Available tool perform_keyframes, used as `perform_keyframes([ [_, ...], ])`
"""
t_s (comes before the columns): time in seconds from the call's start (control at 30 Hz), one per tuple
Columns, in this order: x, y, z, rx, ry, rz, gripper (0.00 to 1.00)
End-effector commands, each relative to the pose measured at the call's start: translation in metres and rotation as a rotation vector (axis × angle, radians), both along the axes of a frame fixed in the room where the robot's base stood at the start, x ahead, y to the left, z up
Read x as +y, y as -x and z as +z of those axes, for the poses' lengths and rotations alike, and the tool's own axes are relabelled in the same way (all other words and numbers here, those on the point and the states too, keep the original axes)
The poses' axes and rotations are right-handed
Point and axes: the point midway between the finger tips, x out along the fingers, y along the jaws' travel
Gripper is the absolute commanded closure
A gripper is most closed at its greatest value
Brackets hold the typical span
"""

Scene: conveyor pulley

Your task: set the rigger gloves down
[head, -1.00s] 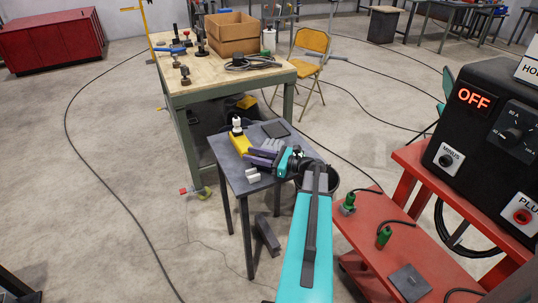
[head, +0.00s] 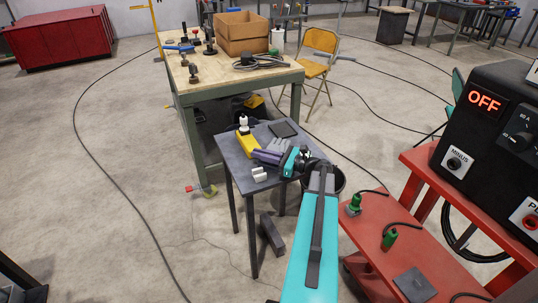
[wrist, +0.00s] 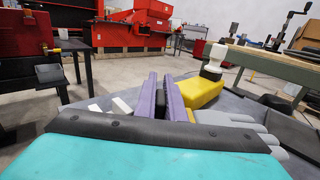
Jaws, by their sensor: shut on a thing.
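The rigger gloves (head: 276,144) look like grey glove fingers, low against the small dark table (head: 240,172). In the wrist view the grey fingers (wrist: 245,128) stick out to the right of my gripper. My gripper (head: 258,155) reaches over the table from the right, its purple jaws close together; in the wrist view the jaws (wrist: 163,90) run side by side with a narrow gap. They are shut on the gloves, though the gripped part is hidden. I cannot tell whether the gloves fully rest on the table.
A yellow item with a white top (head: 246,140), white blocks (head: 259,174) and a dark flat pad (head: 283,129) share the table. A wooden workbench (head: 235,80) stands behind it. A red bench (head: 400,235) with a black OFF-display unit (head: 488,140) is at right.

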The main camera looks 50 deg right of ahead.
Motion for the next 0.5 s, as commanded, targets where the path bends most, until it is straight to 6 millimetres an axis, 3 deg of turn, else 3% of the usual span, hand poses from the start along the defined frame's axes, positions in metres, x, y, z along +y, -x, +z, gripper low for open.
perform_keyframes([
  [0.27,0.0,0.0,0.008,-0.002,0.002,0.0,1.0],
  [0.5,0.0,0.0,0.03,-0.002,0.003,0.0,1.0],
])
